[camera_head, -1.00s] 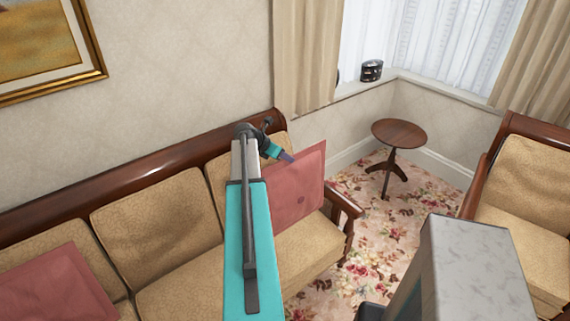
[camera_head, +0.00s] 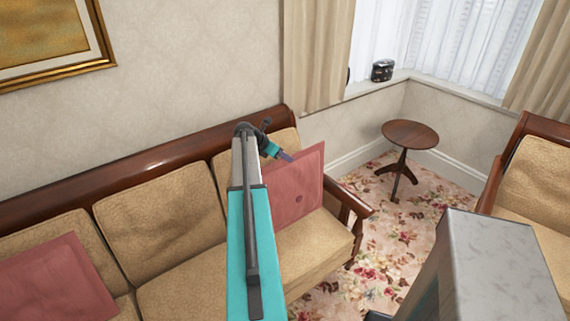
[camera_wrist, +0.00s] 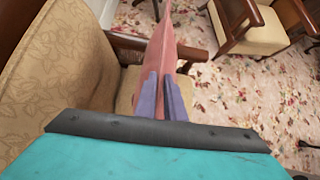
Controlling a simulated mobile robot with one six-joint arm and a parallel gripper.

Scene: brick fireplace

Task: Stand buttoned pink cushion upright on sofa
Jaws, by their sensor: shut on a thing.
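The buttoned pink cushion (camera_head: 302,192) is at the right end of the tan sofa (camera_head: 318,250), near its armrest. My gripper (camera_head: 287,157) is shut on the cushion's upper edge. In the wrist view the cushion (camera_wrist: 158,48) shows nearly edge-on between the purple fingers of my gripper (camera_wrist: 162,80). My arm hides the cushion's left part in the head view. I cannot tell whether its bottom edge touches the seat.
Another pink cushion (camera_head: 55,285) leans at the sofa's left. A wooden armrest (camera_head: 350,205) bounds the sofa's right end. A small round table (camera_head: 411,135) stands in the corner. An armchair (camera_head: 535,190) is at the right. Flowered carpet (camera_head: 400,235) lies open between.

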